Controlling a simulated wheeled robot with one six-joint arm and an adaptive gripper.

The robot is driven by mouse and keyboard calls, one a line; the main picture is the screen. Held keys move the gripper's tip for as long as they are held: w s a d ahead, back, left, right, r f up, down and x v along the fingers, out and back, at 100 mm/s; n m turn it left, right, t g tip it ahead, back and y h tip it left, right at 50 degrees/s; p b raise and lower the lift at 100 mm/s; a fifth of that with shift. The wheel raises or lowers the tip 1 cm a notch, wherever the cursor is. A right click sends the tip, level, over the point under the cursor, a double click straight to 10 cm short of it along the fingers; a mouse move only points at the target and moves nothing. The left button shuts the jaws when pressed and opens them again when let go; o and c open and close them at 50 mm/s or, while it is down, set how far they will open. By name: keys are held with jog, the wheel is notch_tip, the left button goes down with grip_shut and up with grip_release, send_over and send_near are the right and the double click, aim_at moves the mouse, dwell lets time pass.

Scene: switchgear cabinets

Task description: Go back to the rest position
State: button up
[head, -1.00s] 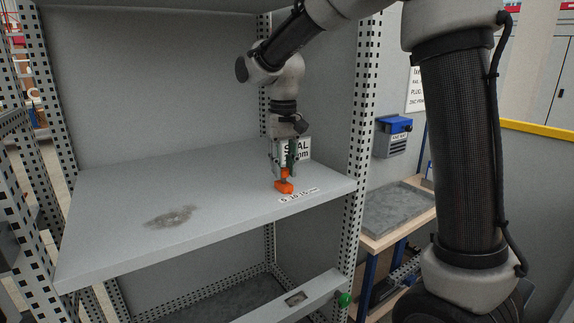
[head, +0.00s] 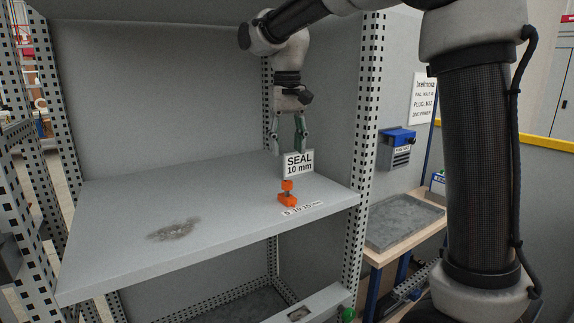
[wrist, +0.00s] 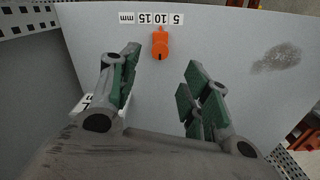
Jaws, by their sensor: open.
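My gripper (head: 287,148) hangs over the back right part of the grey shelf (head: 120,215), pointing down. Its green-padded fingers are apart with nothing between them. An orange piece with a dark middle (head: 287,194) stands on the shelf near the front right edge, below the gripper and apart from it. In the wrist view, the gripper (wrist: 158,85) shows its two spread fingers, and the orange piece (wrist: 160,43) sits beyond the fingertips.
A white "SEAL 10 mm" sign (head: 298,164) stands behind the orange piece. A "5 10 15 mm" label (head: 302,208) lies at the shelf's front edge. Perforated uprights (head: 362,150) flank the shelf. A dark smudge (head: 173,229) marks the otherwise clear left side.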

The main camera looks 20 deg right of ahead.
jog(key=shift+r, duration=1.35)
